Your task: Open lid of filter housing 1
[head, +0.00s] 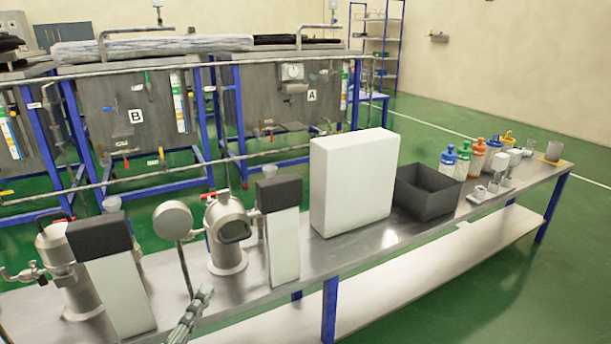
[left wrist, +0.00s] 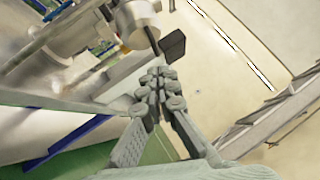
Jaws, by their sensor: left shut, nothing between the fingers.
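Two steel filter housings stand on the bench in the head view. The left one (head: 66,268) has a dark handle on top and a side valve, and its lid looks shut. The right one (head: 226,240) has a dark opening facing right. A round steel disc (head: 173,220) on a thin rod stands beside it; I cannot tell whether it is a lid. No housing number is readable. My left gripper (head: 205,291) is shut and empty, low in front of the disc's rod. In the left wrist view its fingertips (left wrist: 158,80) meet below a round steel part (left wrist: 138,20).
Two white upright blocks with dark tops, left (head: 118,290) and right (head: 282,240), stand close to the housings. A large white box (head: 351,183), a black bin (head: 427,190) and several bottles (head: 463,160) stand farther right on the steel bench (head: 345,242).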

